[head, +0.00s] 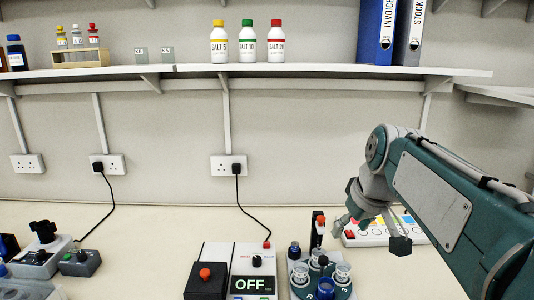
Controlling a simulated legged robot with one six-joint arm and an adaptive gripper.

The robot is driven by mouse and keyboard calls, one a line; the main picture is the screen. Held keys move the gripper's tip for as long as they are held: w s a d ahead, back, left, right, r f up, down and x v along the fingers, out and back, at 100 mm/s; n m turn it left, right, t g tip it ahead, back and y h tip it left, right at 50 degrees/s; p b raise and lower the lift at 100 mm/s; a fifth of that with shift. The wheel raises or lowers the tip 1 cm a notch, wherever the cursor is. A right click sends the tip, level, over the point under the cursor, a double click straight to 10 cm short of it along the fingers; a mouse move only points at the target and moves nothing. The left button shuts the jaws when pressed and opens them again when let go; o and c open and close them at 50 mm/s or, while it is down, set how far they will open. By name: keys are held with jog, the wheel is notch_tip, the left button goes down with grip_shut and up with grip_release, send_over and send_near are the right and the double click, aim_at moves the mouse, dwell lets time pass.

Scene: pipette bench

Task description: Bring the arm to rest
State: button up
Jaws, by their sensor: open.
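My arm reaches in from the right side of the head view, with its elbow raised and its forearm folded down over the bench. My gripper (371,232) points down and is open, with its fingers spread apart. Nothing shows between the fingers. It hangs in front of a white panel with coloured patches (410,231), partly covering it. I cannot tell how high it is above the bench.
Left of my gripper stand a round holder with vials (324,281), an upright red-topped item (318,229) and a device reading OFF (252,284). More devices (43,251) sit far left. A shelf (330,71) with bottles and binders runs above. The bench middle-left is clear.

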jog(key=s+f+m, duration=0.2)
jog(key=s+f, duration=0.4)
jog(key=s, duration=0.3)
jog(key=s+f+m+t+h, duration=0.1)
jog(key=s+f, duration=0.5)
jog(key=s, duration=0.3)
jog(key=shift+s+a+m, duration=0.2)
jog(key=shift+s+m, duration=0.15)
jog(key=shift+m, duration=0.05)
